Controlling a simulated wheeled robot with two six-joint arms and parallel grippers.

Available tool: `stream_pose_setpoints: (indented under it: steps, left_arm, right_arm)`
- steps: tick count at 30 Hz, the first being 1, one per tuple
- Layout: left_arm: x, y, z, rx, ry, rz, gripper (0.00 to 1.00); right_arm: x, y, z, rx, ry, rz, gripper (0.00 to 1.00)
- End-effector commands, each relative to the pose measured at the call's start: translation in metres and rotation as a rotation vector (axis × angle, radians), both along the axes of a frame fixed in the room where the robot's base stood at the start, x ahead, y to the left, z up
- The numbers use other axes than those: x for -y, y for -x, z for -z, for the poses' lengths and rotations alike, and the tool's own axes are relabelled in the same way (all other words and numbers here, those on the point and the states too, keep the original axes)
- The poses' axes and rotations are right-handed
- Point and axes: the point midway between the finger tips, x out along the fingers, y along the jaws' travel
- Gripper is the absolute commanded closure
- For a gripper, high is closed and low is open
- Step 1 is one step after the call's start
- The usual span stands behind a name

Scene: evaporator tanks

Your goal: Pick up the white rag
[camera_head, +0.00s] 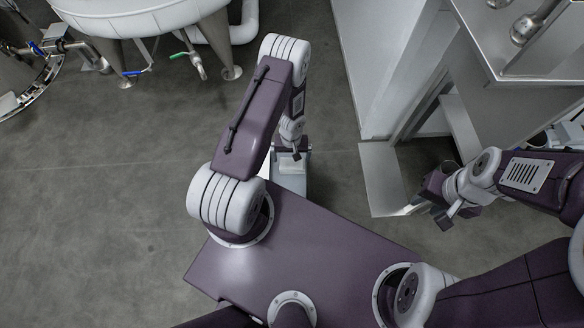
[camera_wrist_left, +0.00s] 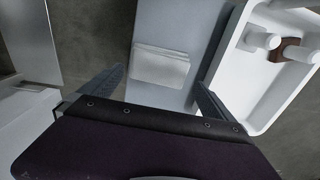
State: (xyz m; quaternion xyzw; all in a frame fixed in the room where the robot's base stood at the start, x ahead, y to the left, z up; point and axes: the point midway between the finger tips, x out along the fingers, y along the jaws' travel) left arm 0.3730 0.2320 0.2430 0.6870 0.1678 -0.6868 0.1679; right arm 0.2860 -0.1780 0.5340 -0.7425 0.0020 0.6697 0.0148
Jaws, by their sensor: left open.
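The white rag (camera_wrist_left: 160,65) is a small folded rectangle lying flat on a narrow blue-grey surface (camera_wrist_left: 180,20) in the left wrist view. In the head view it shows as a pale patch (camera_head: 289,164) beneath my left gripper (camera_head: 286,154). My left gripper, also in the left wrist view (camera_wrist_left: 160,78), is open and empty. Its two fingers are on either side of the rag, apart from it in the picture; the height gap is hard to judge. My right gripper (camera_head: 440,212) is at the right of the head view, far from the rag; its jaw state is unclear.
A white tray (camera_wrist_left: 217,78) holding white cylindrical items (camera_wrist_left: 263,41) and a brown piece stands right beside the blue-grey surface. A large white tank (camera_head: 140,15) is at the upper left. A steel cabinet (camera_head: 500,110) is at the right. Floor at left is clear.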

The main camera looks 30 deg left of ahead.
Motion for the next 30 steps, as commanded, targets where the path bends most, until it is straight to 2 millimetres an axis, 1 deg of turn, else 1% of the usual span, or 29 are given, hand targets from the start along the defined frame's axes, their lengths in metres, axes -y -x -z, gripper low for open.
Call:
stream_pose_setpoints:
  steps: [5, 9, 11, 13, 19, 20, 21, 23, 24, 25, 30]
  left_arm:
    - [0.002, 0.001, 0.021, 0.001, 0.0, 0.0, 0.0]
    - [0.005, 0.004, 0.042, 0.0, 0.0, 0.001, 0.0]
    - [0.005, 0.005, 0.052, 0.0, 0.0, 0.0, 0.0]
    - [0.005, 0.005, 0.055, 0.0, 0.0, 0.001, 0.0]
    - [0.005, 0.005, 0.05, 0.0, 0.0, 0.0, 0.0]
    - [0.005, 0.005, 0.05, 0.0, 0.0, 0.0, 0.03]
    - [0.005, 0.005, 0.05, 0.0, 0.0, 0.0, 0.14]
    - [0.005, 0.005, 0.05, 0.0, 0.0, 0.0, 0.31]
    - [0.005, 0.005, 0.05, 0.0, 0.0, 0.0, 0.42]
    - [0.005, 0.005, 0.05, 0.0, 0.0, 0.0, 0.5]
    - [0.005, 0.005, 0.05, 0.0, 0.0, 0.0, 0.51]
  right_arm:
    - [0.0, 0.0, 0.031, 0.0, 0.0, 0.0, 0.64]
    - [0.0, 0.0, 0.064, 0.0, 0.0, 0.0, 0.64]
    - [0.0, 0.0, 0.075, 0.0, 0.0, 0.0, 0.64]
    - [0.0, 0.0, 0.079, 0.0, 0.0, 0.0, 0.64]
    - [0.0, 0.0, 0.074, 0.0, 0.0, 0.0, 0.64]
    - [0.0, 0.0, 0.074, 0.0, 0.0, 0.0, 0.64]
    - [0.0, 0.0, 0.074, 0.0, 0.0, 0.0, 0.64]
    - [0.0, 0.0, 0.074, 0.0, 0.0, 0.0, 0.64]
    - [0.0, 0.0, 0.074, 0.0, 0.0, 0.0, 0.64]
    - [0.0, 0.0, 0.074, 0.0, 0.0, 0.0, 0.64]
    - [0.0, 0.0, 0.074, 0.0, 0.0, 0.0, 0.64]
